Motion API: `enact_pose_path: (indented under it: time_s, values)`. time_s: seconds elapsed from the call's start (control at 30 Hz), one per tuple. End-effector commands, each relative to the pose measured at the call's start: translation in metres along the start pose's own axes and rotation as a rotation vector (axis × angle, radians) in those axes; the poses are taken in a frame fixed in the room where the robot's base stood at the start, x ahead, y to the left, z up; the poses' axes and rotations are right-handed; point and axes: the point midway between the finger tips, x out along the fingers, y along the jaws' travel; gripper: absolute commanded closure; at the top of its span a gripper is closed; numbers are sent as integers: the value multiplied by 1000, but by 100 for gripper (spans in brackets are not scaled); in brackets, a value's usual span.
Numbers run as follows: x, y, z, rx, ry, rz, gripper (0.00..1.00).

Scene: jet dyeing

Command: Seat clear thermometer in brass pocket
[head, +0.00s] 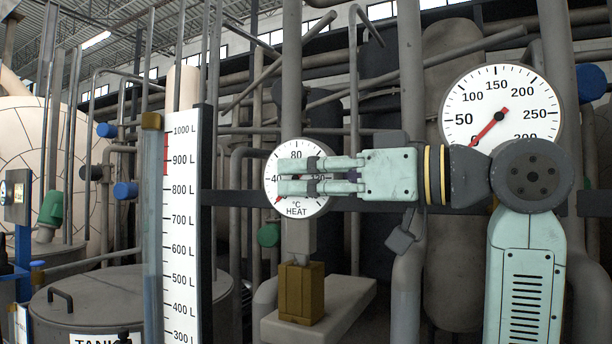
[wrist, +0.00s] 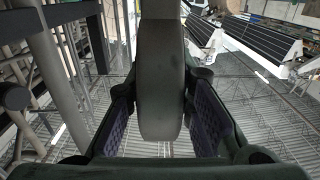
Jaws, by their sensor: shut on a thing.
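A round white dial thermometer (head: 297,207) marked "°C HEAT" is at the centre of the head view. My gripper (head: 285,176) reaches in from the right, its fingers across the dial, and is shut on it. The word "clear" is not seen on it. In the wrist view the thermometer (wrist: 162,90) is a dark, rounded body between the two finger pads. The brass pocket (head: 302,291) is a square block on a pale ledge, below the dial. A grey upright part shows between dial and pocket; I cannot tell whether it is a stem or a pipe behind.
A tall litre scale (head: 181,235) stands left of the dial. A large dial gauge (head: 501,108) is behind my arm at upper right. Pipes crowd the background. The pale ledge (head: 335,312) has bare surface around the pocket. A lidded tank (head: 130,295) stands at lower left.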

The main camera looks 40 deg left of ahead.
Motion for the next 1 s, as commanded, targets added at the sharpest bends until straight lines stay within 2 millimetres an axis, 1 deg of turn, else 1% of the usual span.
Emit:
enact_pose_path:
  time_s: [0.4,0.43,0.77,1.0]
  values:
    - [0,0,11,0,1,0,100]
    - [0,0,10,0,1,0,77]
    - [0,0,10,0,0,0,55]
    - [0,0,10,0,-1,0,55]
